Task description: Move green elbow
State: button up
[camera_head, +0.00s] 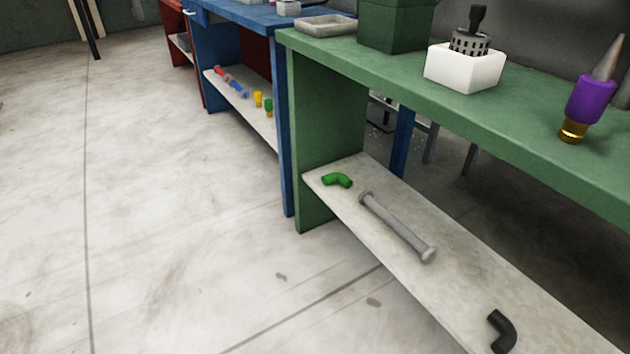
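A green elbow (337,180), a short curved pipe piece, lies on the low pale shelf (365,167) of the green workbench (312,115), near the shelf's left end. It is fully visible and nothing touches it. My gripper does not show in the head view.
A grey flanged pipe (398,226) and a black elbow (502,331) lie further right on this shelf. The green bench top (400,72) overhangs it, with a white box (466,67) and a purple tool (590,98) on top. A blue bench (240,14) adjoins at left. Open floor (180,220) lies in front.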

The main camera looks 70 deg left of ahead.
aim_at(344, 180)
jog(key=u, duration=2.3)
jog(key=z, duration=0.45)
jog(key=i+j+z, duration=0.4)
jog(key=j, duration=0.15)
jog(key=j+z, duration=0.2)
jog(key=i+j+z, duration=0.2)
jog(key=j, duration=0.25)
jog(key=i+j, duration=0.1)
jog(key=j, duration=0.3)
jog(key=i+j, duration=0.1)
jog(key=j, duration=0.35)
jog(key=i+j+z, duration=0.1)
jog(key=j, duration=0.3)
jog(key=i+j, duration=0.1)
jog(key=j, duration=0.35)
jog(key=i+j, duration=0.1)
jog(key=j, duration=0.35)
jog(key=i+z, duration=0.05)
